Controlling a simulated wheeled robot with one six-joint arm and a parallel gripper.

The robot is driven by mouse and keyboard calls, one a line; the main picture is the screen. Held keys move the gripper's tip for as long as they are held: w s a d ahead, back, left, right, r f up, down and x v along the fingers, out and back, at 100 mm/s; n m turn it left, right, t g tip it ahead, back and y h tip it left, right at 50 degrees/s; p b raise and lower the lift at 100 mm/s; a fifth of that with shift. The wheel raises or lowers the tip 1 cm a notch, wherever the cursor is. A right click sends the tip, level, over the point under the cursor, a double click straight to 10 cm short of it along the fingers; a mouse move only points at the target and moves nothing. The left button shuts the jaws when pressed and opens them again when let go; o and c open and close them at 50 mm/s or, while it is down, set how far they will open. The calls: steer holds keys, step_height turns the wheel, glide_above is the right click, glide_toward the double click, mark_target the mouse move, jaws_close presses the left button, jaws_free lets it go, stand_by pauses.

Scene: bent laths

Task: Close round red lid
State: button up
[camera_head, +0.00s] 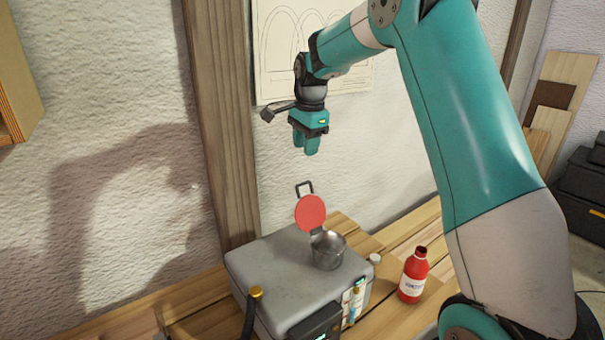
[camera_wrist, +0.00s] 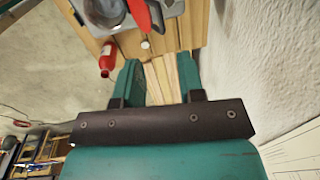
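The round red lid (camera_head: 310,212) stands raised, hinged at the rim of a small metal pot (camera_head: 328,252). A dark handle loop rises above the lid. The pot is open on top of a grey box (camera_head: 275,270). My gripper (camera_head: 306,148) hangs above the lid, apart from it and pointing down. In the wrist view the gripper (camera_wrist: 160,70) shows two teal fingers apart with nothing between them. The lid (camera_wrist: 140,15) shows there nearly edge-on at the top, beside the pot (camera_wrist: 104,10).
A red bottle (camera_head: 413,275) stands on the wooden bench (camera_head: 400,240) right of the box. A small white round object (camera_head: 375,259) is beside the box. A black hose with a brass end (camera_head: 254,293) rises at the front. A wooden post (camera_head: 222,120) and wall are behind.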

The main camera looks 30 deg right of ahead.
mark_target(302, 184)
steer(key=f+p, duration=0.1)
steer(key=f, duration=0.2)
steer(key=w+f+p, duration=0.1)
steer(key=f, duration=0.3)
steer(key=f+p, duration=0.1)
steer(key=f, duration=0.2)
steer(key=shift+w+f, duration=0.15)
steer(key=shift+f, duration=0.05)
jaws_close()
